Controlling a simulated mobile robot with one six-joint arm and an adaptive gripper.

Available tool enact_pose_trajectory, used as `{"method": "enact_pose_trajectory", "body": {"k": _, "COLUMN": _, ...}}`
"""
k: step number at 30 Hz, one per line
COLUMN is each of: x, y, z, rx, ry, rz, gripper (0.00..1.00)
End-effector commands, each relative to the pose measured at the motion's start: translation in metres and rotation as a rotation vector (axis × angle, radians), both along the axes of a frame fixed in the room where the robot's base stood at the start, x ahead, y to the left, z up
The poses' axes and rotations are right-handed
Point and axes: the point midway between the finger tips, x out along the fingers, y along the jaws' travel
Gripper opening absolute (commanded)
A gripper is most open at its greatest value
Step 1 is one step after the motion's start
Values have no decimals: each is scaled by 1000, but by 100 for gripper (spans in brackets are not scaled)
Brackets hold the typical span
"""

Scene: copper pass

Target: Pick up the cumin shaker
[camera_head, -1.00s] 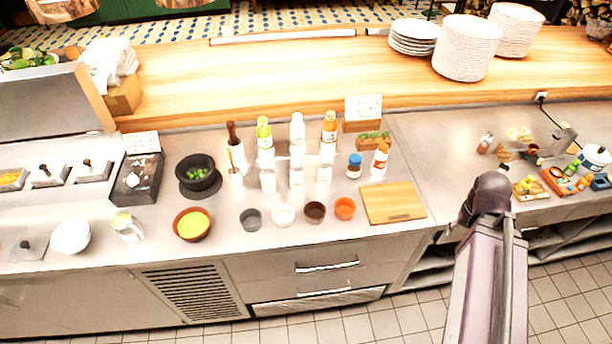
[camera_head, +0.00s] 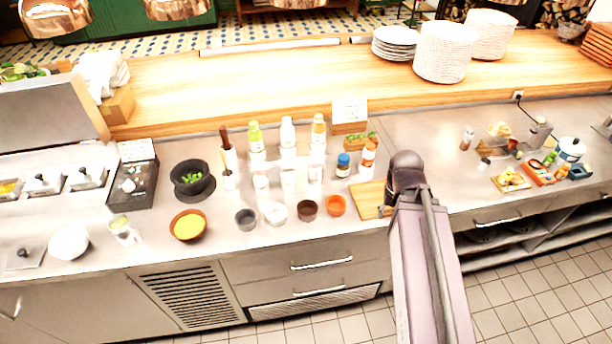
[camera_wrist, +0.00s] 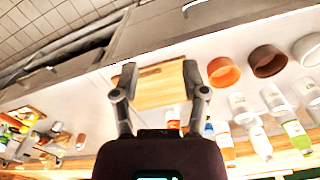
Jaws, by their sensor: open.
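No label is readable, so I cannot tell which shaker holds the cumin. A blue-capped shaker (camera_head: 343,165) and an orange-capped shaker (camera_head: 368,158) stand upright behind the cutting board (camera_head: 369,200). In the wrist view the blue-capped shaker (camera_wrist: 208,130) and the orange-capped one (camera_wrist: 173,125) are partly hidden behind my gripper. A small reddish shaker (camera_head: 467,138) stands alone further right on the counter. My gripper (camera_wrist: 160,78) is open and empty, with the cutting board seen between its fingertips. My arm hides the gripper in the head view.
Small bowls, including an orange one (camera_head: 335,205), line the counter left of the board. Tall bottles (camera_head: 288,138) stand behind them. A planter (camera_head: 358,138) sits behind the shakers. A red tray (camera_head: 540,173) lies far right. Counter between the board and the right-hand items is mostly clear.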

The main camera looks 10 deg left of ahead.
Motion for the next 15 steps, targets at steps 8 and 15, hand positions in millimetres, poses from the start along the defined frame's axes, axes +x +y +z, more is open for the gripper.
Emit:
{"method": "enact_pose_trajectory", "body": {"k": 8, "x": 0, "y": 0, "z": 0, "rx": 0, "ry": 0, "rz": 0, "gripper": 57}}
{"method": "enact_pose_trajectory", "body": {"k": 15, "x": 4, "y": 2, "z": -4, "rx": -13, "ry": -5, "rz": 30, "gripper": 100}}
